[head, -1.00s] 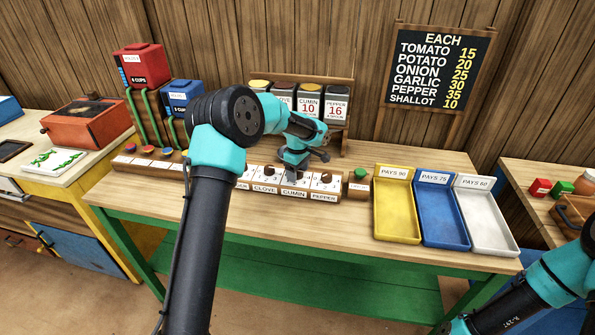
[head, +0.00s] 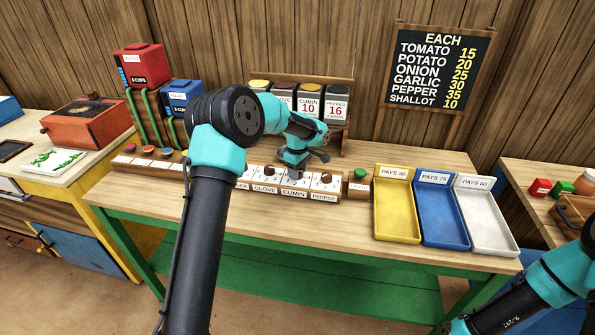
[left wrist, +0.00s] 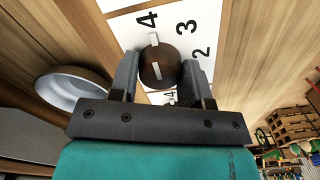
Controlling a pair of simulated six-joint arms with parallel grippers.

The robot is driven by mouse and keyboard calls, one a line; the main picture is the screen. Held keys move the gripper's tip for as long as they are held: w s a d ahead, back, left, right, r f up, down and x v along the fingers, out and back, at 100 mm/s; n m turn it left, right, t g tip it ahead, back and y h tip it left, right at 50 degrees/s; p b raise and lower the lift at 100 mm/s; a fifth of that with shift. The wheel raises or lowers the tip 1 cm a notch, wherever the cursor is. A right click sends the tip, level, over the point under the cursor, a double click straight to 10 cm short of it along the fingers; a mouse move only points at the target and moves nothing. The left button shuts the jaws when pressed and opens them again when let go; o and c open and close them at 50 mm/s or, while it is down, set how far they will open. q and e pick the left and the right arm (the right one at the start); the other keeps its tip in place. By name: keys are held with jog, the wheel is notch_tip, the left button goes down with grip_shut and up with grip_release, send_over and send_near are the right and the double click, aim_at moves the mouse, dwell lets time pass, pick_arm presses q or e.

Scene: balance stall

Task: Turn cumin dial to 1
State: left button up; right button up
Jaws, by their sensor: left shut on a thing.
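The cumin dial is a round dark brown knob (left wrist: 160,68) on a white face with the numbers 4, 3 and 2 readable in the left wrist view. A white line crosses the knob, with one end toward the 4; its other end is close to my gripper. My left gripper (head: 294,174) is over the dial panel, above the CUMIN label (head: 293,193). In the left wrist view its two fingers (left wrist: 164,84) are shut on the knob's sides. The number near the gripper body is mostly hidden. My right gripper is out of view.
The pepper dial (head: 326,178) is just right of my gripper, with a green button (head: 360,174) beyond. Clove's dial is on the left. Yellow (head: 393,203), blue (head: 441,211) and white trays (head: 485,213) stand right. A spice rack (head: 345,104) is behind.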

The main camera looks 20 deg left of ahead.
pick_arm(q)
jog(key=shift+m, duration=0.3)
jog(key=m, duration=1)
jog(key=shift+m, duration=0.4)
jog(key=m, duration=0.3)
jog(key=shift+m, duration=0.3)
jog(key=m, duration=1.1)
jog(key=shift+m, duration=0.4)
